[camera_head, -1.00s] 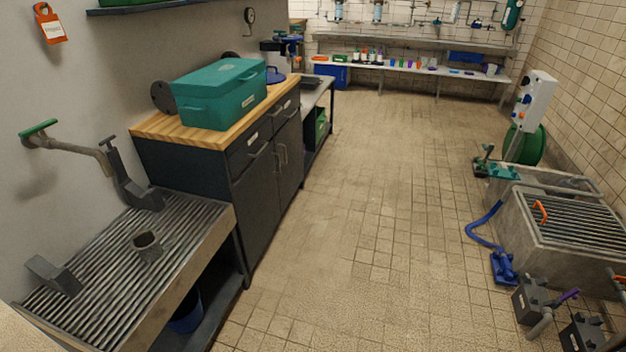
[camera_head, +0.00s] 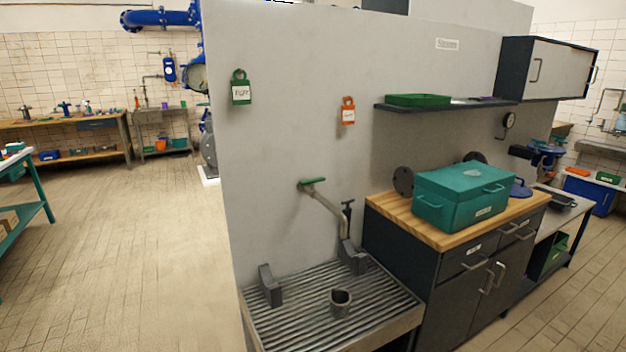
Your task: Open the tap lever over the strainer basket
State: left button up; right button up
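A wall tap with a green lever (camera_head: 312,181) sticks out of the grey partition wall, left of the wooden-topped cabinet. Its bent grey spout (camera_head: 326,207) slopes down to the right over a ribbed draining sink (camera_head: 318,318). A small dark cup-shaped piece (camera_head: 340,302), which may be the strainer basket, stands on the ribs near the front. Two dark grey brackets, one at the left (camera_head: 270,286) and one at the back right (camera_head: 354,256), stand on the sink. Neither of my grippers shows in the view.
A teal toolbox (camera_head: 462,195) sits on the wooden-topped cabinet (camera_head: 395,213) right of the sink. Green (camera_head: 240,88) and orange (camera_head: 348,110) lock tags hang on the wall above the tap. Open tiled floor (camera_head: 150,260) lies left of the partition.

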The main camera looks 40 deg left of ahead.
aim_at(312, 181)
jog(key=u, duration=1.25)
